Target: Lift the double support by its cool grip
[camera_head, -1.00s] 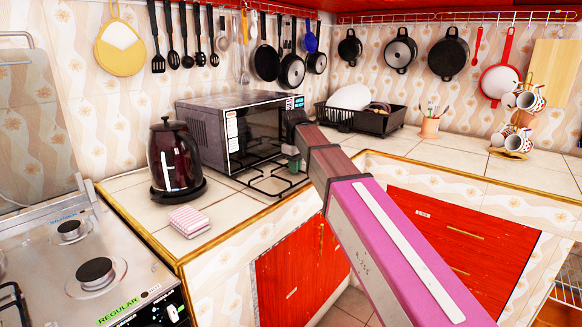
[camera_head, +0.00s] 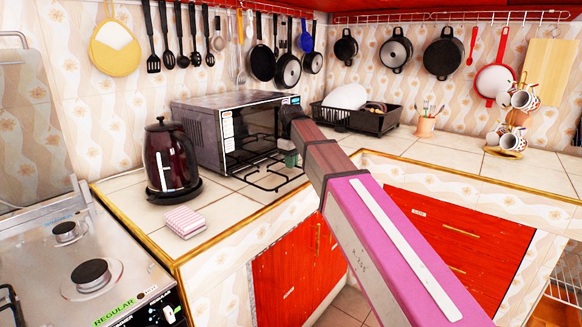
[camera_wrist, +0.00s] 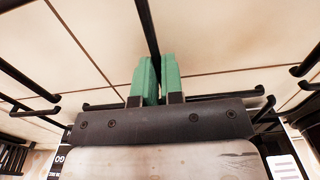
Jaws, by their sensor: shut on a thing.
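The double support is a black wire pan grate (camera_head: 258,184) over the tiled counter in front of the microwave. In the wrist view a dark bar of it (camera_wrist: 149,28) runs between the green fingertips of my gripper (camera_wrist: 157,75), which is shut on it. More dark prongs spread to both sides there. In the head view my gripper (camera_head: 291,159) is at the grate's back right, partly hidden by my arm. Whether the grate is clear of the counter is hard to tell.
The microwave (camera_head: 236,128) stands close behind the grate, and a dark red kettle (camera_head: 172,158) stands to its left. A folded striped cloth (camera_head: 185,222) lies near the front edge. A dish rack (camera_head: 372,122) stands further right. The counter right of my arm is mostly free.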

